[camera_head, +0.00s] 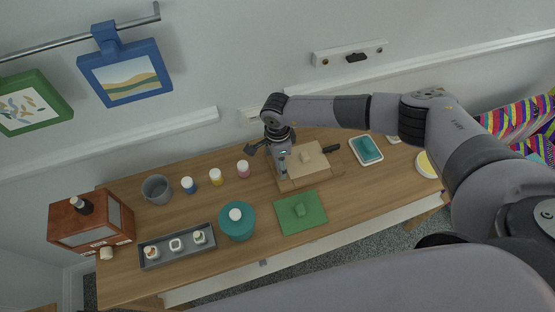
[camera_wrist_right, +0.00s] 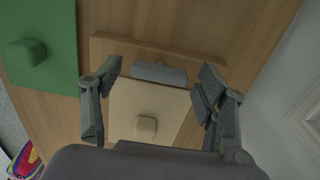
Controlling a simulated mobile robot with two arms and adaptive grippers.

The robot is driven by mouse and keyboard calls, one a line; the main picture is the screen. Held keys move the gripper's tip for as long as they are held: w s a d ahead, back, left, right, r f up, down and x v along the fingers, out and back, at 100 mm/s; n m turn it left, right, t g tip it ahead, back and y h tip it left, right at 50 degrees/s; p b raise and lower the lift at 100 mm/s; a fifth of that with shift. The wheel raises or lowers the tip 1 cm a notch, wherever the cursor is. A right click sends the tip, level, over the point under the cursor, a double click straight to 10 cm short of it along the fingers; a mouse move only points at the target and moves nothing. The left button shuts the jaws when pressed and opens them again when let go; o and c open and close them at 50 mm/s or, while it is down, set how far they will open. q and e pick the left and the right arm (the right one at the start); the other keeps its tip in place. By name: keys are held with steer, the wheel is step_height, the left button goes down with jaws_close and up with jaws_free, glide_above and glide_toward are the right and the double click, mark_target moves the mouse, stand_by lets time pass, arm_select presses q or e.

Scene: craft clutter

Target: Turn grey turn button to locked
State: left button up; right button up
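The grey turn button (camera_wrist_right: 160,73) is a short grey bar on a wooden board (camera_wrist_right: 120,50). In the wrist view it lies crosswise along the top edge of a beige panel (camera_wrist_right: 170,105) with a small square knob (camera_wrist_right: 146,126). The same board (camera_head: 325,176) and panel (camera_head: 315,165) lie on the table in the head view, where my right gripper (camera_head: 272,150) is over the board's left end and largely hides the button. In the wrist view my right gripper (camera_wrist_right: 155,100) is open, its fingers apart on either side of the panel, holding nothing. My left gripper is out of view.
A green board with a knob (camera_head: 300,210) lies in front of the wooden board. A teal round container (camera_head: 237,222), small paint jars (camera_head: 216,177) and a grey tray (camera_head: 180,248) are to the left. A teal item in a white tray (camera_head: 366,149) is to the right.

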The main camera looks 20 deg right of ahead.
steer(key=c, duration=1)
steer(key=m+b, duration=0.1)
steer(key=m, duration=0.2)
steer(key=shift+f+m+b, duration=0.1)
steer(key=shift+m+b, duration=0.2)
steer(key=shift+b, duration=0.1)
steer(key=m+b, duration=0.2)
steer(key=m, duration=0.3)
steer(key=m+b, duration=0.1)
steer(key=m, duration=0.4)
steer(key=shift+m+b, duration=0.75)
steer(key=shift+m, duration=1.35)
